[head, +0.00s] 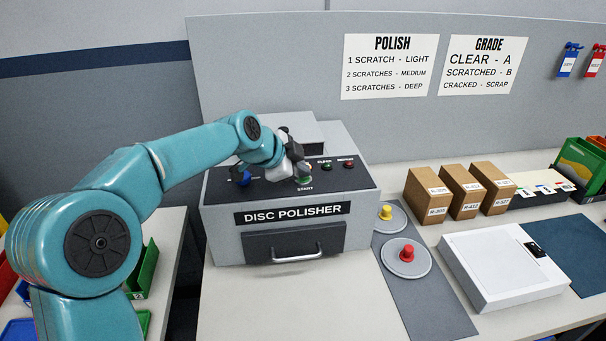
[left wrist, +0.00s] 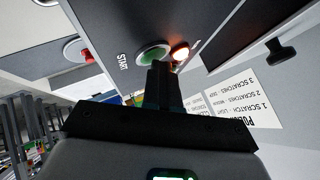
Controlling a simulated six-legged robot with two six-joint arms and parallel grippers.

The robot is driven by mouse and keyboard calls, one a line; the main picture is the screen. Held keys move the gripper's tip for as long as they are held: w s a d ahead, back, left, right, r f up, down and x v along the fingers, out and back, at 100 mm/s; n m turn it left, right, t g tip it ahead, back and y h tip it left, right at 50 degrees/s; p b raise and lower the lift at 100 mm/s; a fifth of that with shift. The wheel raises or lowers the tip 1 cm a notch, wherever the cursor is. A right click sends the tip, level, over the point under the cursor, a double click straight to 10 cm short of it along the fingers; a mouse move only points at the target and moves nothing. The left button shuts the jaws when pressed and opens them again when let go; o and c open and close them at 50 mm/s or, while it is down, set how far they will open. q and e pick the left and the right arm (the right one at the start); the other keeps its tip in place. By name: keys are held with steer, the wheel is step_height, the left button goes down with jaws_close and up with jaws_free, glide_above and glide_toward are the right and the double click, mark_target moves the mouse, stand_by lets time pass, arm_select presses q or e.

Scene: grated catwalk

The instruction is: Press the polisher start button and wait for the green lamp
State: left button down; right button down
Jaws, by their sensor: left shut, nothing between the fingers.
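The grey disc polisher (head: 225,190) stands on the bench with a dark sloped top panel. Its green START button (head: 304,181) is just below my left gripper (head: 300,172). In the left wrist view the shut, empty fingers (left wrist: 163,78) reach to the green button (left wrist: 152,54) and cover part of it; I cannot tell whether they press it. Beside the button a lamp (left wrist: 180,51) glows orange-red. My right gripper is not in view.
Right of the polisher, a grey mat (head: 432,305) holds discs with yellow (head: 385,212) and red (head: 408,253) knobs. Cardboard boxes (head: 462,192) and a white flat device (head: 500,262) stand farther right. The bench in front is clear.

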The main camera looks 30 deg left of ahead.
mark_target(300, 180)
arm_select(q)
steer(key=shift+r+p, duration=0.85)
steer(key=shift+r, duration=0.3)
steer(key=shift+r, duration=0.1)
step_height(300, 180, up, 5)
steer(key=p, duration=0.3)
steer(key=shift+p, duration=0.3)
stand_by(0.3)
